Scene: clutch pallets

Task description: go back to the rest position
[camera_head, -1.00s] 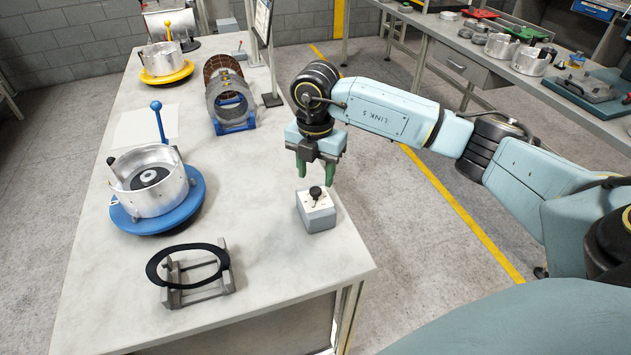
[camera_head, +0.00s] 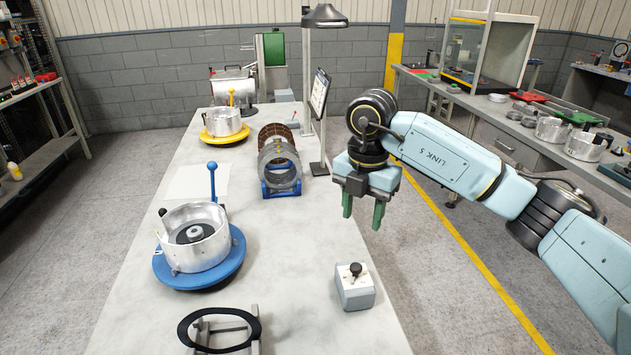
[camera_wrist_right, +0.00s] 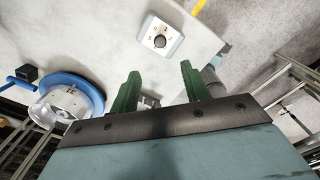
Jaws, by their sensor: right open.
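My right gripper (camera_head: 363,208) hangs above the table's right edge with its green fingers pointing down. The fingers are apart with nothing between them. They also show apart in the right wrist view (camera_wrist_right: 158,88). Below and in front of it stands a grey switch box (camera_head: 355,287) with a black knob, clear of the fingers. The box also shows in the right wrist view (camera_wrist_right: 160,38). My left gripper is not in view.
The white table (camera_head: 290,240) carries a blue round pallet (camera_head: 222,274) with a metal housing, a yellow pallet (camera_head: 222,139), a ring stand (camera_head: 281,180), and a black ring on a bracket (camera_head: 222,318). A side bench (camera_head: 500,130) with parts stands at right. The floor between is clear.

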